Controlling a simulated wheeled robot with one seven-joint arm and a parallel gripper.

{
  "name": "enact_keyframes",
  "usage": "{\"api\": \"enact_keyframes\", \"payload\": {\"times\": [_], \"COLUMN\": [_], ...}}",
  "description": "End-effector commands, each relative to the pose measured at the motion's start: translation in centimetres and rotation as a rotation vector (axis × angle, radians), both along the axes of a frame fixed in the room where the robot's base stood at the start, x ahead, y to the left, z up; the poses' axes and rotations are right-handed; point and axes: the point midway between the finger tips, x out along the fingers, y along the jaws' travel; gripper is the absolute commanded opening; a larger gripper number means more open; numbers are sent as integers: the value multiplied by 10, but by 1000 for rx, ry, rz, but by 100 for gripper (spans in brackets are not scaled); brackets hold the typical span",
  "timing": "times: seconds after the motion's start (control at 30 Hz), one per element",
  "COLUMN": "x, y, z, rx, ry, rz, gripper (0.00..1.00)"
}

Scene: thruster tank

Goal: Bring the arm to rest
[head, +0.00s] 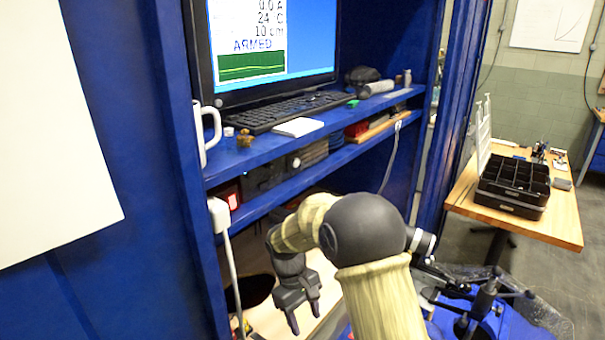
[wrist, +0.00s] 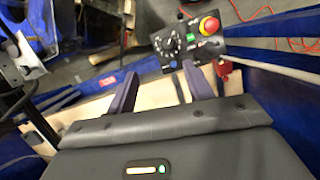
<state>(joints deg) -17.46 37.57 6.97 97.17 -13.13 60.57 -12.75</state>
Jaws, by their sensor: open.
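My gripper (head: 306,316) hangs at the end of my bent arm, low in front of the blue cabinet, with its fingers pointing down. In the wrist view my gripper (wrist: 158,88) shows two dark fingers spread apart with nothing between them. Beyond the fingertips lies a dark control box (wrist: 190,42) with knobs, a green button and a red emergency button on a yellow base. The gripper appears apart from the box.
The blue shelf (head: 270,147) carries a monitor (head: 270,45), a keyboard (head: 285,112) and a white mug (head: 207,130). A pale board (wrist: 150,98) lies below the fingers. A wooden table (head: 560,222) with a black organizer (head: 513,185) stands at right.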

Motion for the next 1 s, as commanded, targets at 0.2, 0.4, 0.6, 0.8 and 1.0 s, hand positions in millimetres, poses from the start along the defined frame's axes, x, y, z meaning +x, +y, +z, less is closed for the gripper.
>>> {"api": "enact_keyframes", "payload": {"times": [0.2,0.4,0.6,0.8,1.0], "x": [-38,-84,-133,-153,-153], "y": [-60,-106,-141,-151,-151], "z": [40,63,77,78,77], "rx": [83,151,205,225,225], "ry": [-146,-285,-421,-475,-473], "rz": [-230,-455,-670,-755,-754], "gripper": [52,52,52,52,52]}}
